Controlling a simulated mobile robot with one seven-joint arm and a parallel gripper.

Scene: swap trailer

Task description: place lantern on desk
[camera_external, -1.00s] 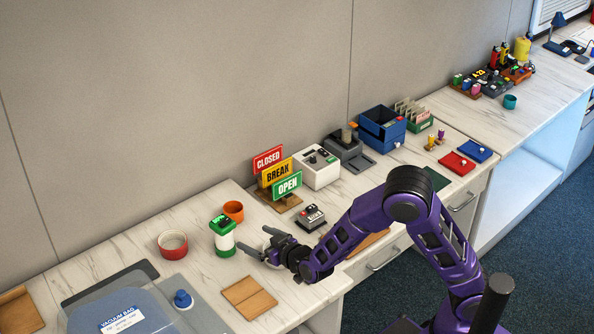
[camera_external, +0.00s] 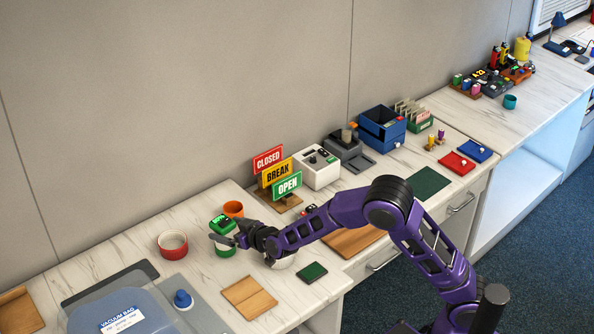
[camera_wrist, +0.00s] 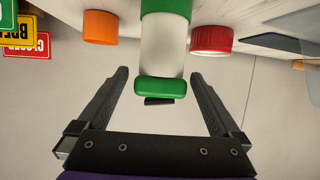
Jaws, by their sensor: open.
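The lantern (camera_external: 224,251), with a white body and a green top and base, stands upright on the left marble-topped work surface. In the external view my gripper (camera_external: 226,241) overlaps its middle. In the wrist view the lantern (camera_wrist: 162,50) appears upside down, its green top between the two spread fingers of my gripper (camera_wrist: 159,78). The fingers are open, with a visible gap on each side. Contact cannot be seen. Which surface is the desk is not clear; a farther surface (camera_external: 560,66) at the upper right carries a blue lamp (camera_external: 558,20).
An orange cup (camera_external: 233,208) stands just behind the lantern, and a red container (camera_external: 173,244) stands to its left. The stacked signs (camera_external: 287,186) are to the right. A wooden board (camera_external: 249,297) and a dark green pad (camera_external: 312,272) lie in front.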

